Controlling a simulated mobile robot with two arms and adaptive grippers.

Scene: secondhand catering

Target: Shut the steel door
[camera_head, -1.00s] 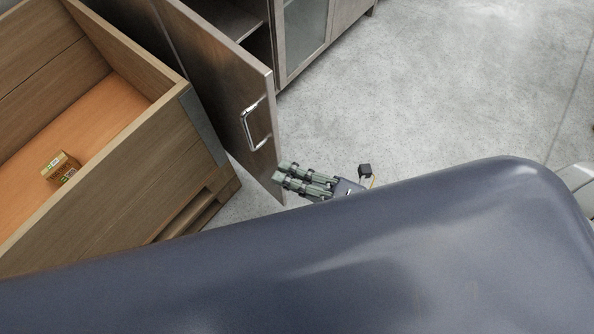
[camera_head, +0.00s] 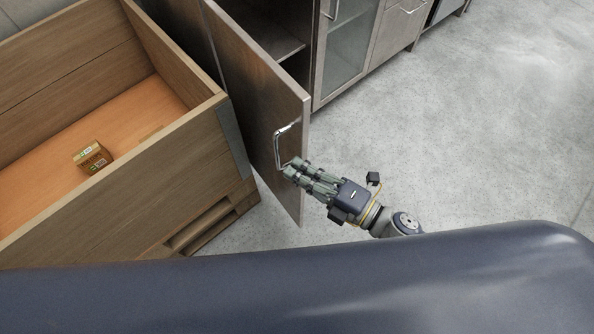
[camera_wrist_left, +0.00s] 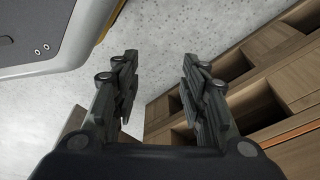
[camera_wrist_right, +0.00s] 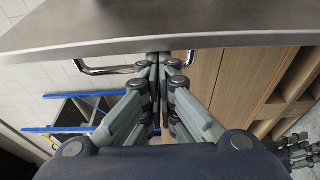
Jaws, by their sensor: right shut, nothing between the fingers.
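The steel door (camera_head: 262,95) stands open from the cabinet in the head view, its face with a bar handle (camera_head: 281,146) turned toward the wooden crate side. My right gripper (camera_head: 288,168) is shut and empty, with its fingertips at the door's free edge, just below the handle.
A big wooden crate (camera_head: 150,190) with a small box (camera_head: 92,157) inside stands left of the door. The cabinet (camera_head: 345,50) with a glass front is behind. The grey floor (camera_head: 470,130) on the right is clear. A blue-edged rack (camera_wrist_right: 85,112) shows in the right wrist view.

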